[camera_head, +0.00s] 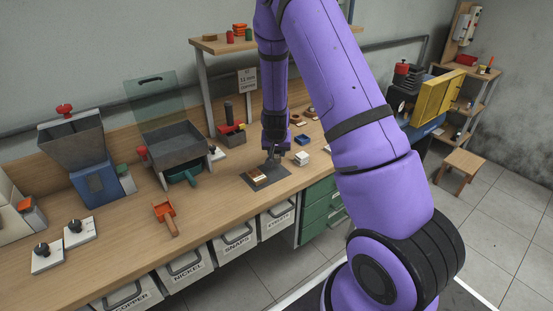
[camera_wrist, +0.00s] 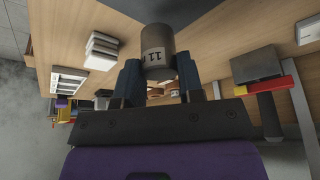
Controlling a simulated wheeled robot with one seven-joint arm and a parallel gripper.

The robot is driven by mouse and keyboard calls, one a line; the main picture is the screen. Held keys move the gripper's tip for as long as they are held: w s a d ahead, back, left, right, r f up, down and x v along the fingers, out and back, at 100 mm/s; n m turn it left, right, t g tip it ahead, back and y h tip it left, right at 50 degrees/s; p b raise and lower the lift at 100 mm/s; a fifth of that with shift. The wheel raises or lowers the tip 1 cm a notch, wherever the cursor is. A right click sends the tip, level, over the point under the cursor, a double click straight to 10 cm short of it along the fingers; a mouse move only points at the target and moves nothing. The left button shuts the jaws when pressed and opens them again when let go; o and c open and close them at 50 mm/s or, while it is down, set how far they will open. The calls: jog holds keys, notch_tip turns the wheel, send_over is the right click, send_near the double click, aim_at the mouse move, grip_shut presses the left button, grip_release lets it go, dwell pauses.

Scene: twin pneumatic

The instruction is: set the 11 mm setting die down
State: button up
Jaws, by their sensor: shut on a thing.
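The 11 mm setting die is a grey metal cylinder (camera_wrist: 157,52) marked "11" in the wrist view. My gripper (camera_wrist: 158,78) is shut on it, with one dark blue finger on each side. In the head view my gripper (camera_head: 273,158) points down just above the bench, at the back right of a dark mat (camera_head: 250,181). The die is too small there to tell whether it touches the surface. A small wooden block (camera_head: 259,178) lies on the mat, in front of my gripper and slightly left.
A white stack (camera_head: 302,159) stands close right of my gripper, with a blue tray (camera_head: 302,140) behind. A red and black hand press (camera_head: 231,130) stands to the left. An orange scoop (camera_head: 166,216) lies farther left. Bare wood (camera_head: 213,202) lies between scoop and mat.

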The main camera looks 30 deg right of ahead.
aim_at(277, 158)
jog(key=shift+w+f, duration=0.1)
jog(key=shift+f, duration=1.65)
jog(key=shift+f, duration=0.15)
jog(key=o, duration=1.1)
